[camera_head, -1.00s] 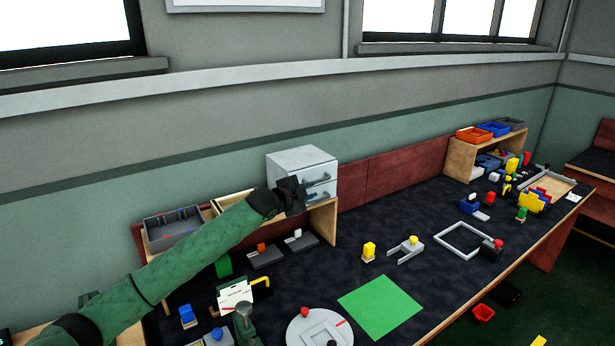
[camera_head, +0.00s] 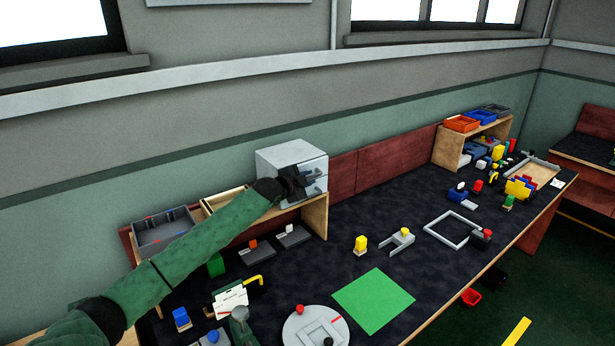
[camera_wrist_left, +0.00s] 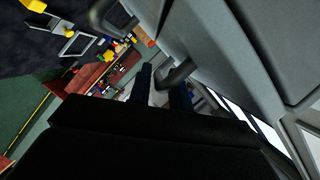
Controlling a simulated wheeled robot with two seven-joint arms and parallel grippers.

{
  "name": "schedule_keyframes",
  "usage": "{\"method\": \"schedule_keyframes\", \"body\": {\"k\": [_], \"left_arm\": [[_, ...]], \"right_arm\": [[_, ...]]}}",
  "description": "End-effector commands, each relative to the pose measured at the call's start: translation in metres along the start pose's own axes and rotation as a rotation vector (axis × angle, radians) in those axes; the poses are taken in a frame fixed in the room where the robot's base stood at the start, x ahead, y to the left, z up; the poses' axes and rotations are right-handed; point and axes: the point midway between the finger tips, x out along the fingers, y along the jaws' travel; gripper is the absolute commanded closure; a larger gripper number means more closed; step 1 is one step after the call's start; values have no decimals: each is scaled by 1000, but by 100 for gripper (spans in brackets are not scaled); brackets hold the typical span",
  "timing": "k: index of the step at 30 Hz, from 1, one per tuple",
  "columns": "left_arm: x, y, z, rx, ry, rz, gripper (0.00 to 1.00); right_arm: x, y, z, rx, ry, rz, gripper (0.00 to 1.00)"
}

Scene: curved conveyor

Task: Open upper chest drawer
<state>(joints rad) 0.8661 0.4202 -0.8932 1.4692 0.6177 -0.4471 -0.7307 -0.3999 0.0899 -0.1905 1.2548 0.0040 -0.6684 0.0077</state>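The small grey chest (camera_head: 284,156) stands on a wooden shelf at the back of the table in the head view. In the left wrist view the grey drawer fronts (camera_wrist_left: 235,60) fill the upper right. A curved grey handle (camera_wrist_left: 178,73) lies at the tips of my left gripper (camera_wrist_left: 162,92). The two dark fingers are apart, with the handle at or between them; firm contact cannot be told. The drawers look closed. My right gripper is out of view.
A grey divided tray (camera_head: 163,231) and a wooden box (camera_head: 212,202) sit left of the chest, beneath or beside my left arm. A red panel (camera_head: 385,162) runs along the table back to the right. A green mat (camera_head: 373,302) lies in front.

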Motion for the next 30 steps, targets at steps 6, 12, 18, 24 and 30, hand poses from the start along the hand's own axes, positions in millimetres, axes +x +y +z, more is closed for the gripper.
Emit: {"method": "schedule_keyframes", "body": {"k": [6, 12, 18, 24, 30], "left_arm": [[3, 0, 1, 0, -1, 0, 80], [3, 0, 1, 0, -1, 0, 92], [3, 0, 1, 0, -1, 0, 100], [-1, 10, -12, -1, 3, 1, 100], [-14, 35, -46, -1, 3, 3, 100]], "right_arm": [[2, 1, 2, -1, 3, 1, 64], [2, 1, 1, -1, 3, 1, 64], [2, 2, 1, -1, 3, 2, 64], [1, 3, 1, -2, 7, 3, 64], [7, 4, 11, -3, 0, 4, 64]]}}
